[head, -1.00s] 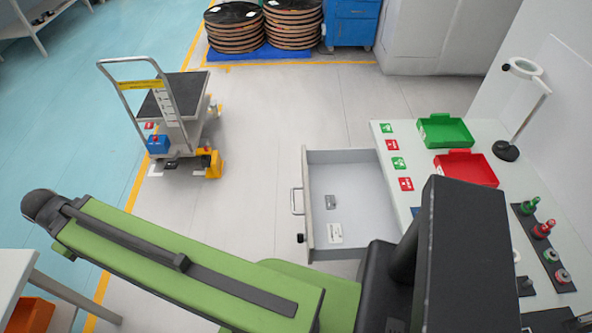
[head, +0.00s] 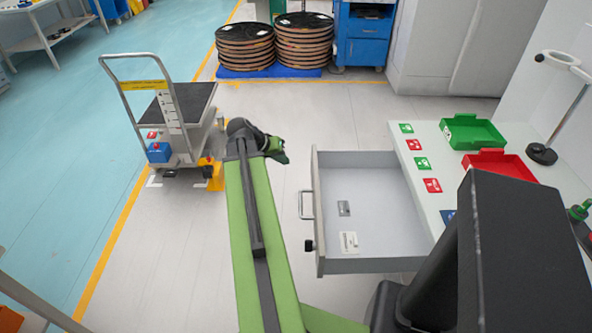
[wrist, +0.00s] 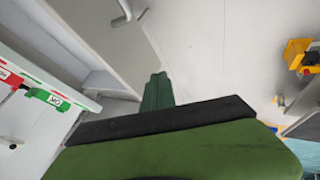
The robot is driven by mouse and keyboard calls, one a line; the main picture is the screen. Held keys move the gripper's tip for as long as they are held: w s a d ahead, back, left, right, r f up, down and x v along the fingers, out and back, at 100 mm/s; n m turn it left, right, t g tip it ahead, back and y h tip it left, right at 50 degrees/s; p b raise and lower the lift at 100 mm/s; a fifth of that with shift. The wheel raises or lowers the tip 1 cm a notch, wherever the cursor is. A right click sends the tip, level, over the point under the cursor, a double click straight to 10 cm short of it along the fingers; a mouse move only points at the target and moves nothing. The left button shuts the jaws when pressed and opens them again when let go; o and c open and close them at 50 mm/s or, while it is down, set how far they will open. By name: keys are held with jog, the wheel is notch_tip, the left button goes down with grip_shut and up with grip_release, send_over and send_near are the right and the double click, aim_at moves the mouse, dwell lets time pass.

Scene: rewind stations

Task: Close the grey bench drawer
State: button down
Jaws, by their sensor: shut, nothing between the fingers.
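The grey bench drawer (head: 378,188) stands pulled out to the left from the white bench in the head view. Its front panel (head: 317,213) faces left and carries a bar handle (head: 306,205) and a black knob below it. My gripper (head: 280,154) is shut and empty, to the left of the drawer front near its far corner, with a gap between them. In the wrist view my green fingers (wrist: 157,91) are together, and the drawer's front (wrist: 105,32) and handle (wrist: 123,12) show at the upper left. Nothing touches the handle.
The bench top (head: 440,195) holds a green tray (head: 472,131), a red tray (head: 500,165) and several cards. A trolley (head: 170,125) stands at the left. Stacked reels (head: 303,42) and a blue cabinet (head: 362,40) are at the back. The floor left of the drawer is clear apart from my arm.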

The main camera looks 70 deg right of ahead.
jog(key=s+d+f+b, duration=0.6)
jog(key=f, duration=0.1)
jog(key=shift+s+f+b, duration=0.2)
jog(key=shift+f+b, duration=0.05)
jog(key=shift+b, duration=0.05)
jog(key=shift+d, duration=0.1)
